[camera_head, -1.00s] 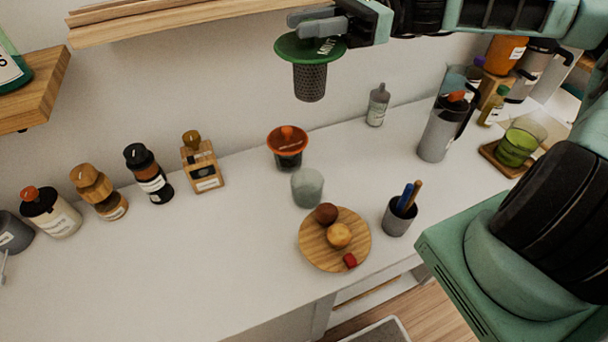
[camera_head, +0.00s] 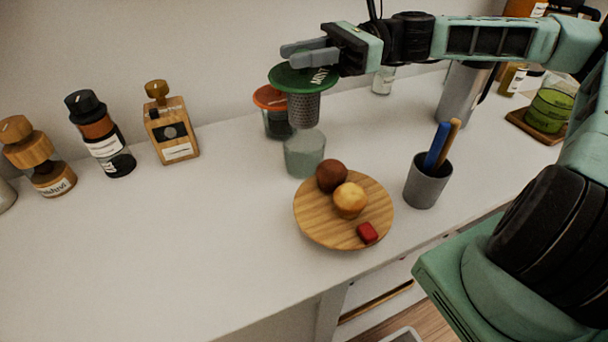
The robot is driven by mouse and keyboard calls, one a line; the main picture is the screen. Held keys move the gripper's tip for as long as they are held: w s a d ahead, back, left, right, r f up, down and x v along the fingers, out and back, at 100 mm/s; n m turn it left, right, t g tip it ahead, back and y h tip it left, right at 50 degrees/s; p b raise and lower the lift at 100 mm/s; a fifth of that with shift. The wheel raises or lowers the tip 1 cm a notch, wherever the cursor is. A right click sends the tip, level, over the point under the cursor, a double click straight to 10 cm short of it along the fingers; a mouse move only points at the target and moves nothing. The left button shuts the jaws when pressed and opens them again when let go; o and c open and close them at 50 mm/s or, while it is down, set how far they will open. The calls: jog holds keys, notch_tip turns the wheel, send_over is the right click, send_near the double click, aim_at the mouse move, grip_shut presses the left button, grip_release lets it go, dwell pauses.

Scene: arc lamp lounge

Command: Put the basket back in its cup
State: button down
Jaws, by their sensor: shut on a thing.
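My gripper (camera_head: 312,54) is shut on the rim of the green-rimmed basket (camera_head: 304,108), a dark mesh cylinder under a wide green flange with lettering. The basket hangs upright in the air. In the picture its lower end is just above the mouth of a greyish translucent cup (camera_head: 305,155) on the counter. I cannot tell whether it is exactly over the cup or how large the gap is. Another cup (camera_head: 278,124) with an orange-red rimmed basket (camera_head: 268,98) stands behind, partly hidden by the green basket.
A round wooden board (camera_head: 320,226) with two muffins and a red block is in front of the cup. A grey pen cup (camera_head: 427,184) stands to its right. Bottles and a wooden dispenser (camera_head: 172,130) stand to the left. The left front counter is clear.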

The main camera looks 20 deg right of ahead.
aim_at(304, 113)
notch_tip(304, 113, down, 10)
jog(key=shift+f+b, duration=0.2)
jog(key=shift+b, duration=0.75)
jog(key=c, duration=1.2)
grip_release()
jog(key=d, duration=0.7)
jog(key=shift+d, duration=0.25)
